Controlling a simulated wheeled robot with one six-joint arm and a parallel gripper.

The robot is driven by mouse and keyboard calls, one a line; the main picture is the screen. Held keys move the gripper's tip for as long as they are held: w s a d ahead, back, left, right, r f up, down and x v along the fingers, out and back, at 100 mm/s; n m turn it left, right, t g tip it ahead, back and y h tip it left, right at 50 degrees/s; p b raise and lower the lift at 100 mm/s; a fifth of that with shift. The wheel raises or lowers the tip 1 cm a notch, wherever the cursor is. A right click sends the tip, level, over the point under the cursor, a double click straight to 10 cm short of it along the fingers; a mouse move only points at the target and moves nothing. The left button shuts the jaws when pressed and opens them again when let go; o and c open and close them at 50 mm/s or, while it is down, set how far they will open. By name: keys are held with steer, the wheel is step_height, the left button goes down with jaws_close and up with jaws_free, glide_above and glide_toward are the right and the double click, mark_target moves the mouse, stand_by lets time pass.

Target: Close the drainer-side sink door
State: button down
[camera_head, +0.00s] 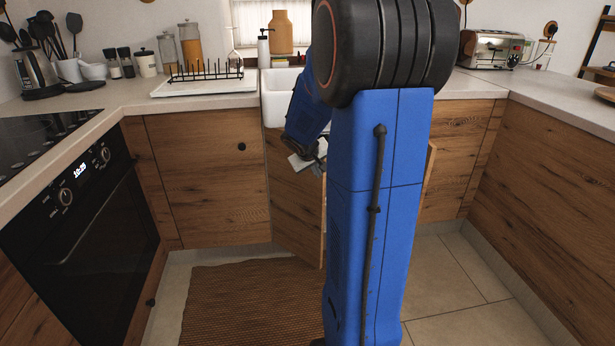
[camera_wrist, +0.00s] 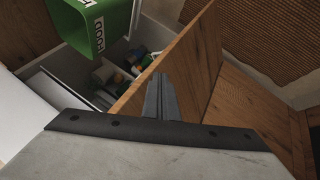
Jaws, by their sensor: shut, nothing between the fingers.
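The drainer-side sink door (camera_head: 293,205) is a wooden panel below the left part of the white sink (camera_head: 280,100). It stands open, angled out into the room. In the wrist view the door (camera_wrist: 200,62) crosses the middle, with its pale edge running diagonally. My gripper (camera_head: 319,168) is at the upper part of this door, partly hidden by my arm. In the wrist view my gripper (camera_wrist: 160,82) is shut and empty, its fingertips overlapping the door. I cannot tell whether they touch it.
The open cabinet holds a green bin (camera_wrist: 100,25) marked FOOD and several small items (camera_wrist: 120,70). The other sink door's edge (camera_head: 430,172) shows right of my arm. A dish drainer (camera_head: 205,78) stands left of the sink. A brown mat (camera_head: 245,300) lies on the floor.

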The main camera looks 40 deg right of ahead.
steer(key=w+d, duration=0.4)
steer(key=d, duration=0.5)
steer(key=w+d, duration=0.4)
steer(key=d, duration=0.6)
steer(key=shift+w, duration=0.15)
stand_by(0.4)
